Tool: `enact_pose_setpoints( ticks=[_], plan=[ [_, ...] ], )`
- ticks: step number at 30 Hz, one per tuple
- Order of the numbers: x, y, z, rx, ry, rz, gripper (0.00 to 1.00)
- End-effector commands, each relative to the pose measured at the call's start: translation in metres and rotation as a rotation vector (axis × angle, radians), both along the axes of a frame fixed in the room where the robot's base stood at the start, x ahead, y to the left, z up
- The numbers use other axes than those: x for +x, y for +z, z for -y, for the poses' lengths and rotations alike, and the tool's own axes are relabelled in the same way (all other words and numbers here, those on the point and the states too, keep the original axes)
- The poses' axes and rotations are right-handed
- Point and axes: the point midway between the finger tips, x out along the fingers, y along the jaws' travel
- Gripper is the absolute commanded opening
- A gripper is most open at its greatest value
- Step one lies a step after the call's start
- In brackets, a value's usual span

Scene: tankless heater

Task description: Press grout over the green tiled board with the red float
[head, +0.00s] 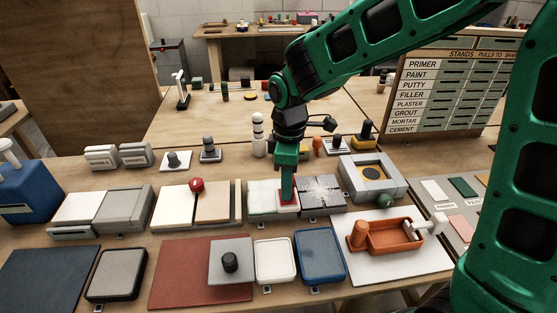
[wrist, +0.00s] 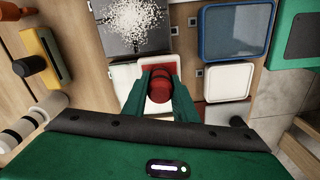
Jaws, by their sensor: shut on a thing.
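The red float (head: 287,199) stands over the right end of the light tiled board (head: 259,197), whose surface looks mostly white with some pale green. My gripper (head: 287,185) points down and is shut on the float's red handle. In the wrist view the red handle (wrist: 159,88) sits between the two green fingers of my gripper (wrist: 158,97). My fingers and the float hide part of the board.
A grey board with white speckles (head: 320,192) lies just right of the float. A white tray (head: 275,261) and a blue tray (head: 320,256) lie in front. A red-knobbed tool (head: 197,185) rests on the cream boards to the left. An orange tray (head: 391,236) stands at right.

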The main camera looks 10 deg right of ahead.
Motion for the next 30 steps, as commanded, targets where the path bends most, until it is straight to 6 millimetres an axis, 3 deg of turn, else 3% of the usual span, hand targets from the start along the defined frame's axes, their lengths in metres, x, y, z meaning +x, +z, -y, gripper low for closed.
enact_pose_setpoints(
  ticks=[8,10,30],
  plan=[
    [0.002,0.002,-0.016,0.000,-0.009,0.000,0.00],
    [0.002,0.015,-0.015,0.001,-0.009,0.003,0.00],
    [0.002,0.072,-0.011,0.001,-0.014,0.001,0.00]
  ],
)
